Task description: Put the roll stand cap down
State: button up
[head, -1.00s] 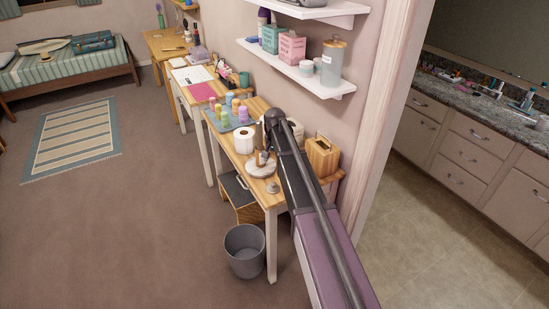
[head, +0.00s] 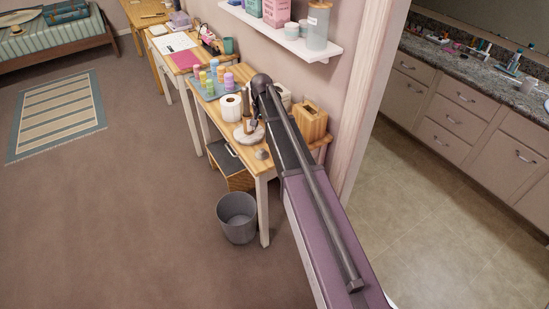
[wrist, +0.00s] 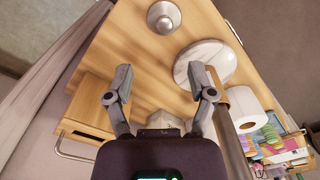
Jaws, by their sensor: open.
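The roll stand cap (head: 262,154), a small silver round piece with a knob, stands on the wooden table near its front edge. It also shows at the top of the wrist view (wrist: 164,17), apart from the stand. The roll stand's round white marble base (wrist: 206,63) sits beside it; the head view shows this base (head: 240,137) partly behind my gripper. My gripper (wrist: 160,71) is open over the table with nothing between its fingers. The cap lies beyond the fingertips, not touching them. In the head view my arm hides part of the table.
A white paper roll (head: 231,108) stands behind the marble base. A wooden box (head: 311,120) is at the table's right by the wall. Several pastel bottles (head: 217,74) stand farther back. A grey bin (head: 238,217) is on the floor, and a shelf (head: 290,40) hangs above.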

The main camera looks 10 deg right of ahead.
jog(key=s+n, duration=0.5)
jog(key=s, duration=2.2)
jog(key=shift+s, duration=0.4)
